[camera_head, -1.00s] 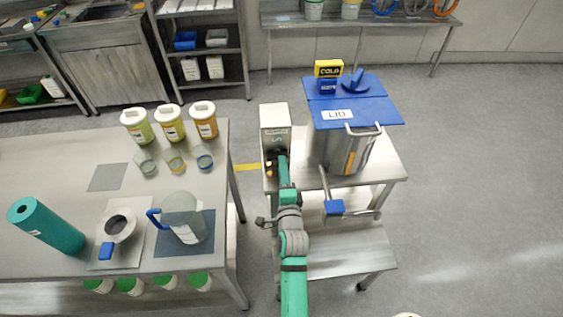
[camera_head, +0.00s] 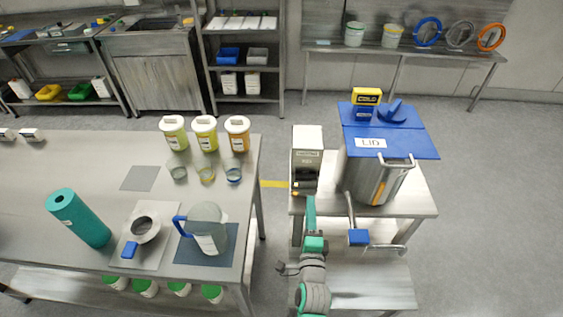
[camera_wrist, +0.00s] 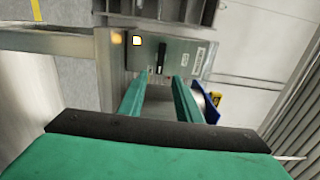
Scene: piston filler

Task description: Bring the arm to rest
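My arm reaches forward in the head view. My gripper (camera_head: 310,202) is just in front of the lower face of the white-topped control box (camera_head: 307,160). In the wrist view my gripper (camera_wrist: 158,90) has its two green fingers apart, with nothing held between them. Beyond the fingertips is the box's metal panel (camera_wrist: 185,55), with a dark upright slot or switch (camera_wrist: 161,58) and a small lit yellow square (camera_wrist: 137,40). The fingertips appear apart from the panel, but the exact gap is hard to tell.
A steel hopper (camera_head: 372,182) with a blue lid (camera_head: 400,142) stands right of the box on a steel cart (camera_head: 420,195). A bench (camera_head: 110,185) with a pitcher (camera_head: 208,225), jars and a green cylinder (camera_head: 78,217) is at left. Floor at right is clear.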

